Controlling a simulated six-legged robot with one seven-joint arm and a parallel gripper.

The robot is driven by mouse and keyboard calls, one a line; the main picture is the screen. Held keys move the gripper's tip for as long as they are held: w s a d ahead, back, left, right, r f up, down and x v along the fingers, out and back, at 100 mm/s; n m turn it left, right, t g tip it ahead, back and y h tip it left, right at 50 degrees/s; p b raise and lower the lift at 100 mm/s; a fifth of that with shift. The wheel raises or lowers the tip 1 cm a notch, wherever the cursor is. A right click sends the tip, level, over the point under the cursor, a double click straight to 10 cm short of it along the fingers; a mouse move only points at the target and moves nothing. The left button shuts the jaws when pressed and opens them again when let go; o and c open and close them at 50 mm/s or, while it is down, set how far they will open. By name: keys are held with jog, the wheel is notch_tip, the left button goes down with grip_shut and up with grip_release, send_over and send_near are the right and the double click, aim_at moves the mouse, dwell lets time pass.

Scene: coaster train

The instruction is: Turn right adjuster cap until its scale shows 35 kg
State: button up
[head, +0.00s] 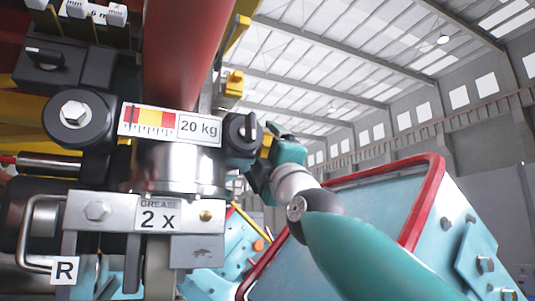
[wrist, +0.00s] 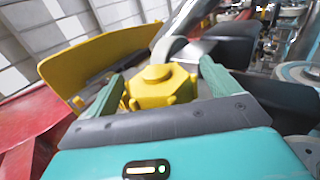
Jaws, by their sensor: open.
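The scale plate (head: 171,124) has yellow, orange and red bands and reads 20 kg. A black round knob (head: 241,134) sits just right of it. My gripper (head: 264,150) is beside the knob, coming from the right, with a small yellow part showing between its fingers. In the wrist view my gripper (wrist: 165,85) has its two green fingers apart, on either side of a yellow hexagonal cap (wrist: 153,88). I cannot tell whether the fingers touch it, nor whether this cap or the black knob is the adjuster cap. The scale is not readable in the wrist view.
An R tag (head: 65,270) hangs at lower left, below a steel block (head: 98,211) with a "GREASE 2 X" label (head: 157,215). A red column (head: 182,55) rises above the scale. A teal car body with red trim (head: 375,215) stands behind my arm.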

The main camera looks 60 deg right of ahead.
jog(key=shift+s, duration=0.2)
jog(key=shift+w, duration=0.1)
jog(key=c, duration=1)
jog(key=shift+g, duration=0.3)
jog(key=g+y, duration=0.2)
jog(key=g, duration=0.1)
jog(key=shift+r, duration=0.15)
jog(key=shift+g+y, duration=0.7)
jog(key=shift+g, duration=0.8)
